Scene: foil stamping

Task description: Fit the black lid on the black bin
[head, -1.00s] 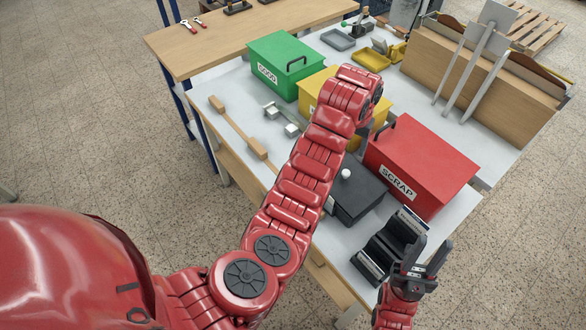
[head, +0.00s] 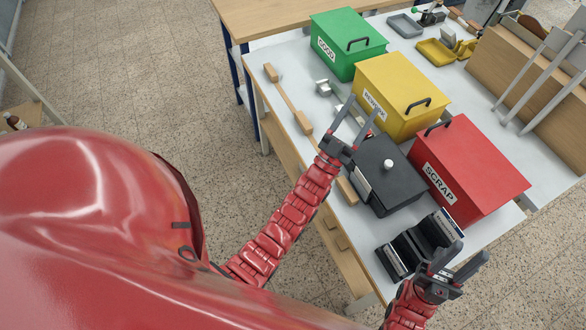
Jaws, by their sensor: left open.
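The black bin (head: 362,192) stands on the white bench top, with a white label on its left side. The black lid (head: 392,184) with a round white knob lies over the bin's top; I cannot tell whether it is fully seated. My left gripper (head: 360,110) is open and empty, left of and behind the lid. Its fingers point toward the yellow bin. My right gripper (head: 466,257) looks open, with nothing visible between its fingers. It is in front of the black bin, beside a black holder.
The red SCRAP bin (head: 475,165) stands close right of the black bin. The yellow bin (head: 400,85) and green bin (head: 345,35) stand behind. The black holder (head: 408,248) with metallic plates is in front. A wooden-ended bar (head: 288,98) lies at the left edge.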

